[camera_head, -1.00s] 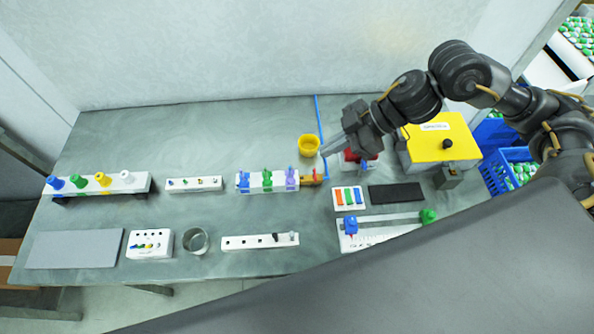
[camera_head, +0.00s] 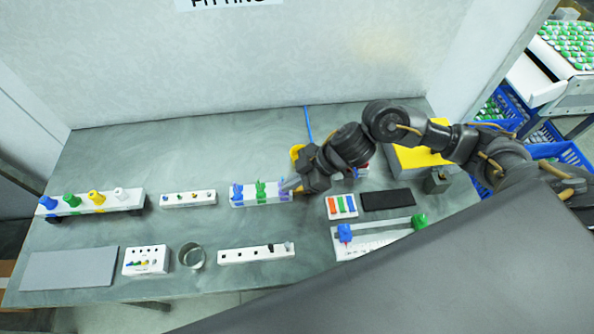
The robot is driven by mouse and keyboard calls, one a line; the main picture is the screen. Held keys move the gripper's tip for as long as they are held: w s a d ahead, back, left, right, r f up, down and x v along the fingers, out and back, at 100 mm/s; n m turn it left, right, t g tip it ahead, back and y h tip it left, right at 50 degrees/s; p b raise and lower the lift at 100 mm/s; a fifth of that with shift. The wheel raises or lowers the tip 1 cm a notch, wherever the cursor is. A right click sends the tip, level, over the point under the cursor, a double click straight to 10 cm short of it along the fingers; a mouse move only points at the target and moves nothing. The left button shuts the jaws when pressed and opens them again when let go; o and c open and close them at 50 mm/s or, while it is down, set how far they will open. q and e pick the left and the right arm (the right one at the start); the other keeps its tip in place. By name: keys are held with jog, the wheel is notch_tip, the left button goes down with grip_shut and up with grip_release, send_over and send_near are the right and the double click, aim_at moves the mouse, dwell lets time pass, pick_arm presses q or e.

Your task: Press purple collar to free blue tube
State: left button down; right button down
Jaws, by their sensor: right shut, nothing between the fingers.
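The white fitting block (camera_head: 262,203) stands mid-table with blue and green fittings on top. The purple collar at its right end is largely hidden behind my right gripper, with a little purple (camera_head: 284,195) showing. The blue tube (camera_head: 308,122) shows as a thin line at the table's back edge; its lower part is hidden behind my wrist. My right gripper (camera_head: 289,184) is shut and empty, its tips over the block's right end. Whether they touch the collar I cannot tell. My left gripper is out of view.
A yellow cup (camera_head: 296,153) is partly hidden behind my right wrist. A rack with coloured knobs (camera_head: 96,203) stands at the left. The back-left table is clear.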

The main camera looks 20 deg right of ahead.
jog(key=shift+f, duration=0.7)
jog(key=shift+f, duration=0.1)
